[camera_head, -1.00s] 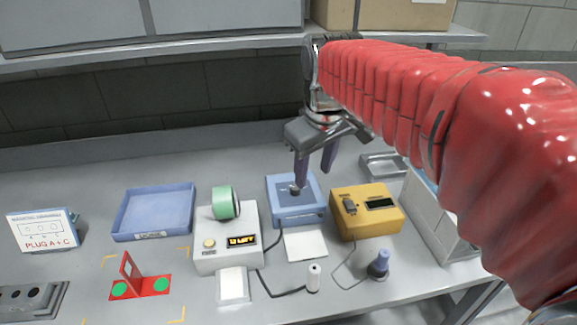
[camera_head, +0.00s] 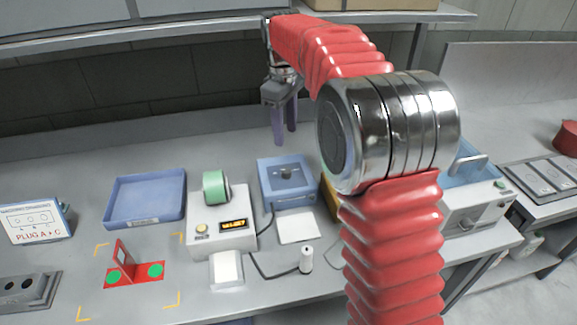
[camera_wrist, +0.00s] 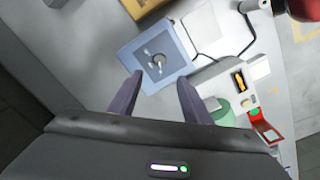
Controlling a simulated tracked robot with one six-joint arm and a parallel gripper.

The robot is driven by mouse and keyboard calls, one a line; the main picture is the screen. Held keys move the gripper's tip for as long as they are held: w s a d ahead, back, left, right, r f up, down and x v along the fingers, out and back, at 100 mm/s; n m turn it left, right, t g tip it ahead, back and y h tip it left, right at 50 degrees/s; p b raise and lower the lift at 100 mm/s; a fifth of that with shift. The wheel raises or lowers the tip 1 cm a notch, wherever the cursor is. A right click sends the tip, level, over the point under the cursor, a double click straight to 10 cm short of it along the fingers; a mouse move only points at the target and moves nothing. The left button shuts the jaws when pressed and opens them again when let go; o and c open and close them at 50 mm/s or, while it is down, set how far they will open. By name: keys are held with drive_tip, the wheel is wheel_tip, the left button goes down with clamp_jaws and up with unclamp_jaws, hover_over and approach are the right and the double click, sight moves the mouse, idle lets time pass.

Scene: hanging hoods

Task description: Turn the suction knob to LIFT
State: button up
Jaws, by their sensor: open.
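The suction knob (camera_head: 286,173) is a small grey knob on the top face of a blue box (camera_head: 268,190) near the middle of the bench. In the wrist view the knob (camera_wrist: 159,60) sits with small pale marks beside it, too small to read. My gripper (camera_head: 284,138) is open and empty, above and behind the blue box, apart from the knob. In the wrist view its two dark fingers (camera_wrist: 160,80) point toward the box, with the knob in the gap beyond their tips.
Left of the box stands a white unit (camera_head: 220,241) with a green tape roll (camera_head: 215,187) and lit display. A blue tray (camera_head: 175,213) lies farther left. My arm mostly hides a yellow box (camera_head: 329,199). A white cylinder (camera_head: 306,260) stands in front. A shelf (camera_head: 180,36) runs above.

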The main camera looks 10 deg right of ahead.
sight(288, 170)
idle(0.3)
drive_tip(key=f, duration=1.3)
drive_tip(key=shift+w+d+f, duration=0.25)
drive_tip(key=shift+f, duration=0.15)
drive_tip(key=shift+c, duration=0.6)
drive_tip(key=c, duration=0.9)
drive_tip(key=shift+d, duration=0.25)
drive_tip(key=shift+a, duration=0.15)
